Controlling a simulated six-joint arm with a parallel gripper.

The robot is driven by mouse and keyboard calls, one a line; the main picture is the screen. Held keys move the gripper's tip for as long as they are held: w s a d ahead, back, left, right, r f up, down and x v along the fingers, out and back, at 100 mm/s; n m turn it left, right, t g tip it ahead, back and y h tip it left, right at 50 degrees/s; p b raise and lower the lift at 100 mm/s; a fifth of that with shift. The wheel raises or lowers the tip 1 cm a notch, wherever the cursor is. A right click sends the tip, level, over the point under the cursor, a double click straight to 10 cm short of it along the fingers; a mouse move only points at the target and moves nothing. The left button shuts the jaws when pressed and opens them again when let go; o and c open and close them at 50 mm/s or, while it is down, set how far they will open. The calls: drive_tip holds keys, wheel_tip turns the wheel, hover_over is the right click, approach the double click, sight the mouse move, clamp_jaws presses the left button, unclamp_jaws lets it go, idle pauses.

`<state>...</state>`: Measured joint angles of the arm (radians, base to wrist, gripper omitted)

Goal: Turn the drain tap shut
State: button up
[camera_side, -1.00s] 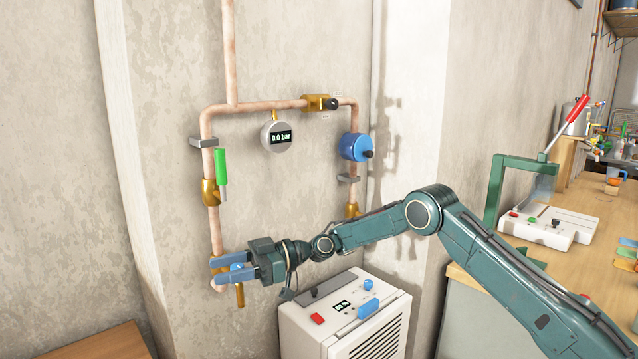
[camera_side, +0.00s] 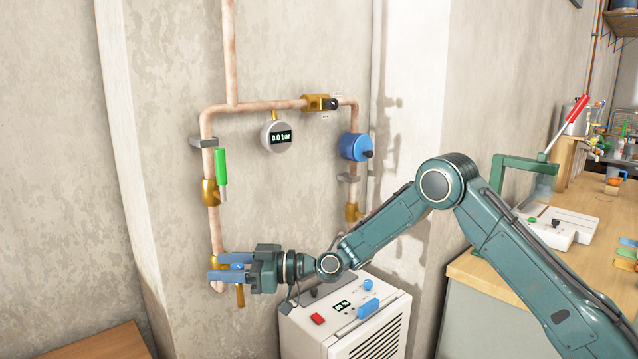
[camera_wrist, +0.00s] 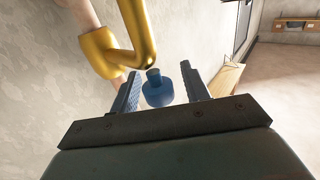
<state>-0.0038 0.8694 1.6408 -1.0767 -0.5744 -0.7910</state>
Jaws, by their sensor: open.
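The drain tap is a small blue knob (camera_wrist: 158,90) on a brass fitting (camera_wrist: 107,52) at the low left end of the copper pipe. In the side view the blue knob (camera_side: 237,266) is partly hidden by my gripper (camera_side: 222,267). A brass spout (camera_side: 240,294) hangs below it. In the wrist view my gripper (camera_wrist: 160,85) is open, with one finger on each side of the blue knob. A gap shows between the knob and each finger there.
A green-handled valve (camera_side: 221,168) is above on the same pipe. A round gauge (camera_side: 277,136) reads 0.0 bar. A blue round part (camera_side: 353,147) is on the right pipe. A white box with controls (camera_side: 345,318) stands close below my arm.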

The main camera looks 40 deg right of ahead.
drive_tip(key=shift+w+d+m+t+h, duration=0.15)
drive_tip(key=shift+m+t+h, duration=1.55)
drive_tip(key=shift+h, duration=0.4)
drive_tip(key=shift+w+d+m+t+h, duration=0.15)
drive_tip(key=shift+m+t+h, duration=0.65)
drive_tip(key=shift+m+h, duration=0.5)
drive_tip(key=shift+d+m+t+h, duration=0.15)
drive_tip(key=shift+m+h, duration=0.6)
drive_tip(key=shift+h, duration=0.6)
drive_tip(key=shift+d+m+t+h, duration=0.1)
drive_tip(key=shift+m+t+h, duration=0.1)
drive_tip(key=shift+m+h, duration=0.9)
drive_tip(key=shift+d+m+t+h, duration=0.15)
drive_tip(key=shift+m+h, duration=0.3)
drive_tip(key=shift+h, duration=1.2)
drive_tip(key=s+a, duration=0.1)
drive_tip(key=s, duration=1.2)
drive_tip(key=s+d+r+m+g+h, duration=0.1)
drive_tip(key=s+d+g, duration=0.3)
drive_tip(key=d, duration=0.6)
drive_tip(key=s+d+r+m+g+h, duration=0.2)
drive_tip(key=s+d+r+m+g, duration=0.2)
drive_tip(key=d, duration=0.6)
drive_tip(key=shift+s+d+r+m+g+h, duration=0.3)
drive_tip(key=shift+s+d+g, duration=0.15)
drive_tip(key=shift+s, duration=0.55)
